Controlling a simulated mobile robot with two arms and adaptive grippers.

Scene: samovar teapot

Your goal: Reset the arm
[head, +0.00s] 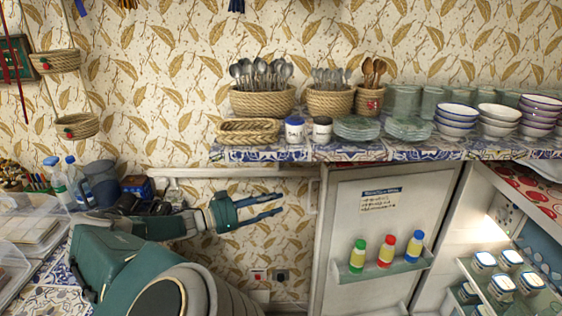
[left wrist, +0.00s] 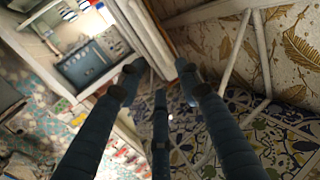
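My left arm reaches in from the lower left in the head view. Its gripper (head: 262,211) points right, below the tiled shelf and in front of the patterned wall. The blue fingers are spread apart with nothing between them. The left wrist view also shows the open fingers of this gripper (left wrist: 160,95), with a gap between them and a patterned tile surface beyond. My right gripper is in neither view. No samovar or teapot can be made out.
The tiled shelf (head: 330,150) above holds baskets of cutlery, jars, plates and bowls. An open cabinet door (head: 390,200) with a rack of coloured bottles stands right of the gripper.

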